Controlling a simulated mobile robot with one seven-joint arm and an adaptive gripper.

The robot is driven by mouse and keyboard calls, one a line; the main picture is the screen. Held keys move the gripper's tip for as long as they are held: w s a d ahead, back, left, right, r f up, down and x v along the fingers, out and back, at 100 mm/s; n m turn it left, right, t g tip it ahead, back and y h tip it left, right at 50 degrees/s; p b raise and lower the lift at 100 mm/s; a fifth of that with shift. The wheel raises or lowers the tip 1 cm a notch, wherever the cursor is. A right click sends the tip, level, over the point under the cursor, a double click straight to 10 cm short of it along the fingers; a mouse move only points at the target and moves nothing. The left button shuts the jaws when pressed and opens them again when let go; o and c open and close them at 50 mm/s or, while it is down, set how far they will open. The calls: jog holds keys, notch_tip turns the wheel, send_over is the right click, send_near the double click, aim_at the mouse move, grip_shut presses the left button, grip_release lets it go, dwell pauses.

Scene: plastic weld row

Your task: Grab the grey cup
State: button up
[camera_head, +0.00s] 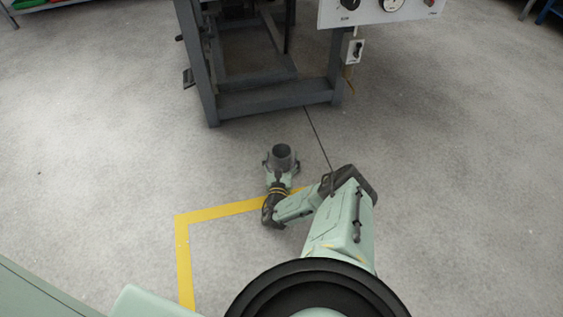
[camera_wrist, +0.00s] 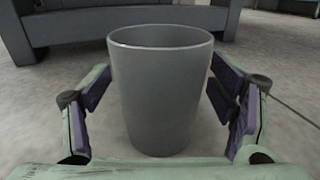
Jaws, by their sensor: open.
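The grey cup (camera_wrist: 160,95) stands upright on the floor in the wrist view, large and central, with its open rim at the top. My gripper (camera_wrist: 160,105) is open, with one purple-padded finger on each side of the cup. Gaps show between the pads and the cup wall on both sides. In the head view the cup (camera_head: 282,156) stands at the end of my arm, and my gripper (camera_head: 281,163) reaches around its sides. The lower front of the cup is partly hidden there by my wrist.
A grey metal machine frame (camera_head: 270,102) stands on the floor beyond the cup, with a white control panel (camera_head: 380,10) above right. A dark cable (camera_head: 318,135) runs along the floor right of the cup. Yellow floor tape (camera_head: 222,210) lies to the left. Open concrete floor surrounds the cup.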

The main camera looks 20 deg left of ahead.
jog(key=shift+c, duration=0.3)
jog(key=c, duration=1.2)
